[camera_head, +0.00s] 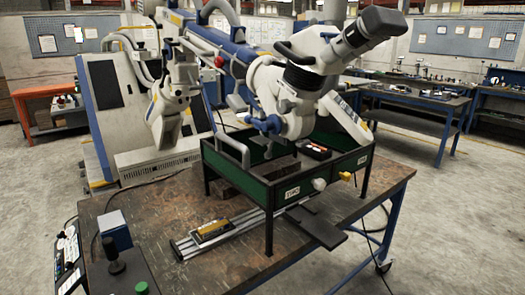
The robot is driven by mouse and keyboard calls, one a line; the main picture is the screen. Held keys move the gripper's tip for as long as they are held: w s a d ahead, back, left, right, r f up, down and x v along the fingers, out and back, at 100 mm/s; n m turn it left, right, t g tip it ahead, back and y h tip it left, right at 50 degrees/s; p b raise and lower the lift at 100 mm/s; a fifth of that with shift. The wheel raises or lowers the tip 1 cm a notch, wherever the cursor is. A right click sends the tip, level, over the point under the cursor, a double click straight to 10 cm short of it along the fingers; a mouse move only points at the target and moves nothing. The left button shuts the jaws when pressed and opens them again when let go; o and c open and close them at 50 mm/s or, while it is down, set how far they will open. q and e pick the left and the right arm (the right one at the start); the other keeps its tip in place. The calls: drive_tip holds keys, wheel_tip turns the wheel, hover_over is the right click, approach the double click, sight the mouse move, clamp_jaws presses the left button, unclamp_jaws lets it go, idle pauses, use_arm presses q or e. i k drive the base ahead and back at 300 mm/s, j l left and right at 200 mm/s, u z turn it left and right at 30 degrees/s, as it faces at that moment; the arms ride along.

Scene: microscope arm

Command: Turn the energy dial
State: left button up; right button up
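A white knob (319,184) sticks out of the front wall of a green open-topped box (262,204) on the workbench. It may be the energy dial, but its markings are too small to read. A small white label (292,193) is left of the knob, and a small yellow part (345,176) is right of it, near the box's corner. The knob's front is unobstructed. Neither of my grippers can be made out in the head view.
A large white and blue microscope arm (240,62) hangs over the box. The worn workbench (215,265) holds a rail with a yellow-topped block (212,230), a blue box (115,230), a dark joystick (113,258) and a green button (141,288). A dark plate (316,227) lies before the box.

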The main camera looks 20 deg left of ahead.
sight(61, 235)
drive_tip(key=k+j+z, duration=0.1)
drive_tip(key=j, duration=0.35)
drive_tip(key=k+j+z, duration=0.15)
drive_tip(key=k+j, duration=0.2)
drive_tip(key=k+j+z, duration=0.1)
drive_tip(key=j, duration=0.4)
drive_tip(key=k+j+z, duration=0.15)
drive_tip(key=k+j, duration=0.2)
